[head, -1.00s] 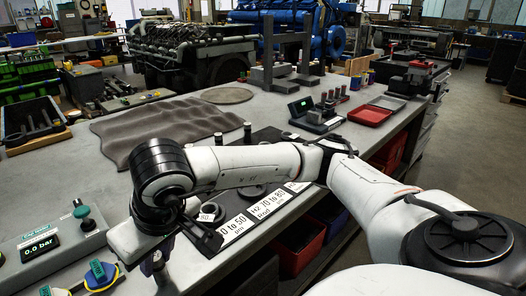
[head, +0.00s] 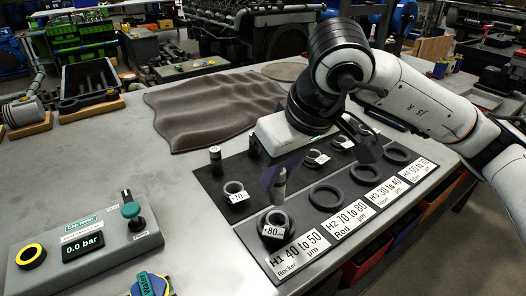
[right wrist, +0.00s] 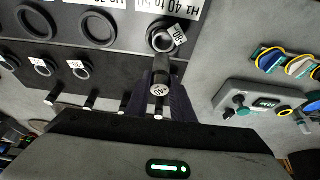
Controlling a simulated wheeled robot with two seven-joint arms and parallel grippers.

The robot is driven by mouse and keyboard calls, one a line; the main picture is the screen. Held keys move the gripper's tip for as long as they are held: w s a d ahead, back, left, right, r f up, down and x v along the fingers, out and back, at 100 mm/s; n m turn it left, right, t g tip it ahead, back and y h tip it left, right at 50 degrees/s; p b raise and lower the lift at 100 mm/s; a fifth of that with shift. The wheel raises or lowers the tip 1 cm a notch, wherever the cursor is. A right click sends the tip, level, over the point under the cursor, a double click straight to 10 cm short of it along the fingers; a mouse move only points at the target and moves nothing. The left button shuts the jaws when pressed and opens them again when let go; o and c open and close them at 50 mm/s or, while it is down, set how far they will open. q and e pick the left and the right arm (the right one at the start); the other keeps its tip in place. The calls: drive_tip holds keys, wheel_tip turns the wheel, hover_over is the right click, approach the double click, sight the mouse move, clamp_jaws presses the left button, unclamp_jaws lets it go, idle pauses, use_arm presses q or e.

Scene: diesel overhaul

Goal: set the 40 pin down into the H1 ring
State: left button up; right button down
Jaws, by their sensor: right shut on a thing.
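My right gripper (head: 273,178) is shut on a pin (head: 279,187), which it holds roughly upright. The H1 ring (head: 264,238) lies on the dark mat behind the "H1 40 to 50" label, with a bush (head: 277,219) tagged 80 sitting in it. The pin is above the ring and appears clear of it. In the right wrist view the pin (right wrist: 160,91) shows end-on between the fingers, its number too small to read surely. The 80 tag and bush (right wrist: 163,38) lie beyond it. My left gripper is out of view.
Empty rings stand at H2 (head: 328,196), H3 (head: 366,173) and H4 (head: 397,153). A bush tagged 70 (head: 234,191) and a standing pin (head: 215,156) are left of my gripper. The cap tester (head: 110,245) stands at front left. Bare bench separates it from the mat.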

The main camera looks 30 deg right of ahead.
sight(282, 197)
drive_tip(key=shift+w+r, duration=0.15)
drive_tip(key=shift+w, duration=0.05)
drive_tip(key=shift+s, duration=0.25)
drive_tip(key=shift+s+f+b, duration=0.15)
drive_tip(key=shift+f+b, duration=0.15)
drive_tip(key=shift+f, duration=0.35)
drive_tip(key=shift+f+b, duration=0.5)
drive_tip(key=shift+f, duration=0.1)
drive_tip(key=shift+f+b, duration=0.45)
drive_tip(key=shift+f, duration=0.45)
drive_tip(key=shift+f+b, duration=0.95)
drive_tip(key=shift+b, duration=0.15)
drive_tip(key=shift+f+b, duration=0.65)
drive_tip(key=shift+b, duration=0.1)
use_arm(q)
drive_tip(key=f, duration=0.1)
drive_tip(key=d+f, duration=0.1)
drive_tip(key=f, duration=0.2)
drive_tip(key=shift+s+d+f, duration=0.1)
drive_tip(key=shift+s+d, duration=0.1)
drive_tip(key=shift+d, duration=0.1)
